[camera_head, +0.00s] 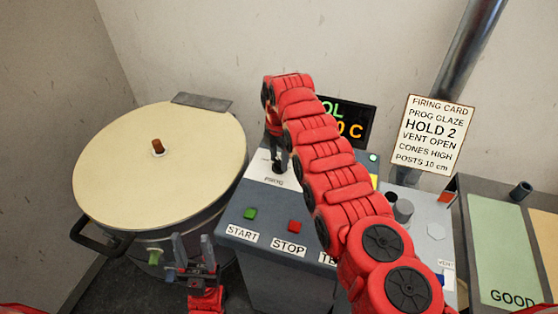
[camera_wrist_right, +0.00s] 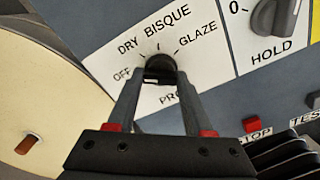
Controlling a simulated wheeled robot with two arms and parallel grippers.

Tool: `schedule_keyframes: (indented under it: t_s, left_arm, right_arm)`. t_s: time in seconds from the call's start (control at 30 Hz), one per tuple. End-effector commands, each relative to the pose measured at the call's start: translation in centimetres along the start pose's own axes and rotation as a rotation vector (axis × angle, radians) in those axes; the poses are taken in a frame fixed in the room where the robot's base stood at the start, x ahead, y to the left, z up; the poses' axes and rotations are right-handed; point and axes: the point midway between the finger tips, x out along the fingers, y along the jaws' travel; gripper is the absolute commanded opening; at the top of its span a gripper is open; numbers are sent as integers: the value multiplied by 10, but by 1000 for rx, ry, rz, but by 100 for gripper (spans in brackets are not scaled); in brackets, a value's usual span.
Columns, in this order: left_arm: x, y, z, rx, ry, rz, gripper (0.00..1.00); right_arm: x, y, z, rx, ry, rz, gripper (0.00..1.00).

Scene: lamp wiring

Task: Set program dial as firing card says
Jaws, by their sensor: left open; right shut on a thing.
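The firing card (camera_head: 433,135) on the back wall reads PROG GLAZE, HOLD 2, VENT OPEN, CONES HIGH, POSTS 10 cm. The dark program dial (camera_wrist_right: 159,66) sits on a white plate labelled OFF, DRY, BISQUE, GLAZE. My right gripper (camera_head: 277,164) reaches down to the PROG plate and is shut on the dial, one finger on each side in the right wrist view (camera_wrist_right: 158,82). The fingers cover part of the dial, and I cannot tell which label it points at. My left gripper (camera_head: 195,262) is open and empty, low in front of the kiln.
The round kiln (camera_head: 115,160) with a cream lid stands left. START (camera_head: 250,213) and STOP (camera_head: 294,226) buttons are on the panel front. The HOLD dial (camera_wrist_right: 275,17) is right of GLAZE. My right arm hides part of the display (camera_head: 353,110). A green GOOD area (camera_head: 500,240) lies right.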

Motion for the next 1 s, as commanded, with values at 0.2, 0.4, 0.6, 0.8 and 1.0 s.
schedule_keyframes:
  t_s: [0.2, 0.4, 0.6, 0.8, 1.0]
  left_arm:
    - [-26, 1, 4, 0, 0, 0, 50]
    - [-47, 2, 8, 0, 0, 0, 50]
    - [-63, 3, 11, 0, 0, 0, 50]
    - [-73, 4, 12, 0, 0, 0, 50]
    - [-79, 4, 13, 0, 0, 0, 50]
  right_arm:
    - [6, 0, 0, 198, -1, 0, 0]
    - [6, 0, 2, 390, -1, 2, 0]
    - [4, 0, 1, 580, 0, 0, 0]
    - [3, -1, 1, 770, 0, -2, 0]
    - [2, -1, 1, 958, 0, -2, 0]
